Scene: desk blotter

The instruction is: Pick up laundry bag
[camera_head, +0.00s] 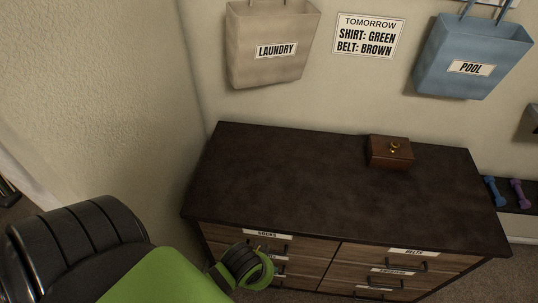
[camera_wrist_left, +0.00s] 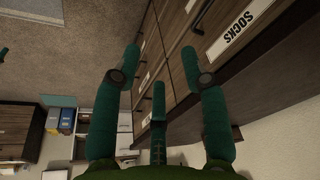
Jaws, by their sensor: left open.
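The laundry bag (camera_head: 268,27) is a beige bag with a white "LAUNDRY" label. It hangs on the wall at the top of the head view, above the back left of the dresser; its top is cut off. My left gripper (camera_head: 249,270) is low at the dresser's front, near the drawer labelled "SOCKS", well below and apart from the bag. In the left wrist view its fingers (camera_wrist_left: 160,52) are spread with nothing between them, and the bag does not show. My right gripper is not in view.
The dark dresser top (camera_head: 310,180) is mostly clear, with a small brown box (camera_head: 390,152) at the back right. A blue "POOL" bag (camera_head: 470,50) and a "TOMORROW" notice (camera_head: 368,36) are on the wall. Dumbbells (camera_head: 508,192) lie at the right. A side wall stands left.

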